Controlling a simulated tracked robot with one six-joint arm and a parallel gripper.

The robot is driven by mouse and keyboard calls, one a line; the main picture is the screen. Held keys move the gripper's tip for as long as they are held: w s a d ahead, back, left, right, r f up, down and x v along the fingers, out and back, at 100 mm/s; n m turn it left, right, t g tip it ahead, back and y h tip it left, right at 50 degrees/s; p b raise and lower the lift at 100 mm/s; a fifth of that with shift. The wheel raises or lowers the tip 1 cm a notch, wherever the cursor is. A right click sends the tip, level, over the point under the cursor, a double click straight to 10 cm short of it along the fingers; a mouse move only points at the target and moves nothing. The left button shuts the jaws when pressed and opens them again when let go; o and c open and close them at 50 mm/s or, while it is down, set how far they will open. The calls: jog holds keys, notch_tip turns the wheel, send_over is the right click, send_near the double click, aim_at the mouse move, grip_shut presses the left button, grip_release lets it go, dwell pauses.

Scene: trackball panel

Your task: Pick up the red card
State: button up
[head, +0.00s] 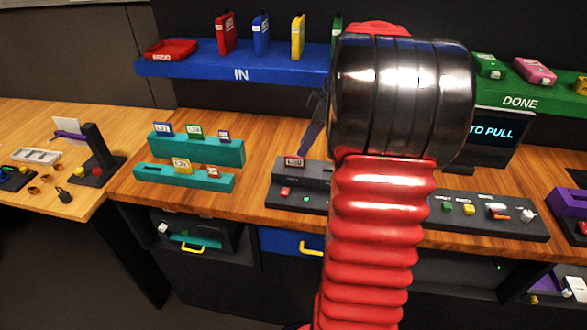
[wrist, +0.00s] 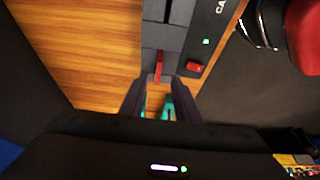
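The red card (head: 294,161) stands upright in the slot of the black card reader (head: 312,172) on the wooden bench. In the wrist view the red card (wrist: 159,66) shows nearly edge-on, near the mouth of my gripper (wrist: 160,84). The two fingers are apart, with a gap between them, and do not visibly press on the card. In the head view my gripper (head: 312,130) is partly hidden behind my arm, just above and right of the card.
Teal racks (head: 195,150) holding several cards stand left of the reader. A red button (wrist: 194,66) is on the reader beside the slot. A blue IN shelf (head: 185,65) with binders is behind; a green DONE shelf (head: 545,98) is at right. My arm hides the bench's middle.

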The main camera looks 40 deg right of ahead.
aim_at(296, 157)
jog(key=shift+w+x, duration=0.1)
jog(key=shift+x, duration=1.2)
jog(key=shift+w+x, duration=0.15)
jog(key=shift+x, duration=1.15)
jog(key=shift+r, duration=0.1)
grip_shut()
